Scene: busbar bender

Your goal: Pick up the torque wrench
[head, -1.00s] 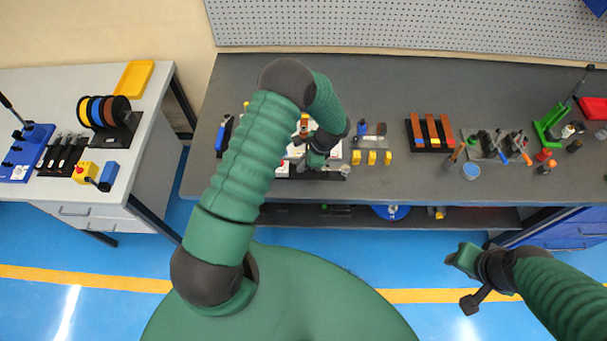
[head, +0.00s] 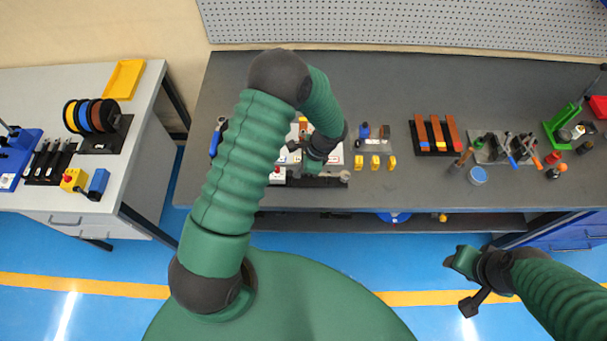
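A long dark tool with a round silver head (head: 344,176) lies crosswise near the bench's front edge; it looks like the torque wrench, though I cannot be sure. My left gripper (head: 314,163) points down just behind or above its middle and hides part of it. Whether it touches the tool is not clear, and its fingers are too small and dark to read. A blue-handled tool (head: 215,142) lies farther left, partly behind my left arm. My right gripper (head: 462,272) hangs over the floor in front of the bench, away from the tools; its opening is unclear.
The grey bench (head: 380,80) has free room at the back. Yellow blocks (head: 374,162), a rack of copper-coloured bars (head: 434,133), a blue cup (head: 477,175) and a green tool (head: 560,124) stand to the right. A side table (head: 40,90) with cable spools (head: 92,115) stands left.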

